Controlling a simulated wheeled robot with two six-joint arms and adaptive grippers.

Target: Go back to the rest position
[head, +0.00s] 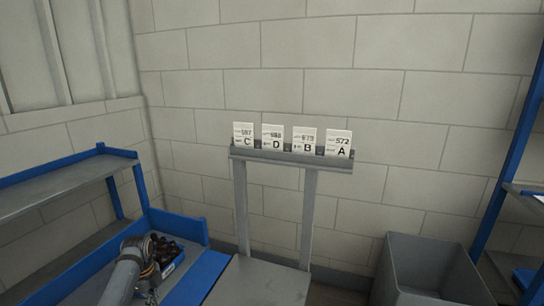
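My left arm reaches in at the bottom left, its end over the blue-edged bench. The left gripper (150,294) is small and partly hidden by my own arm; its fingers cannot be made out, nor whether it holds anything. Dark amber bottles (172,249) lie in a blue bin (174,266) right beside it. My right gripper is not in view.
A grey stand (290,155) holds white cards C, D, B and A in front of the block wall. A grey open bin (425,265) stands at the right, beside a blue-posted shelf (509,150). A blue-framed shelf (60,185) stands at the left.

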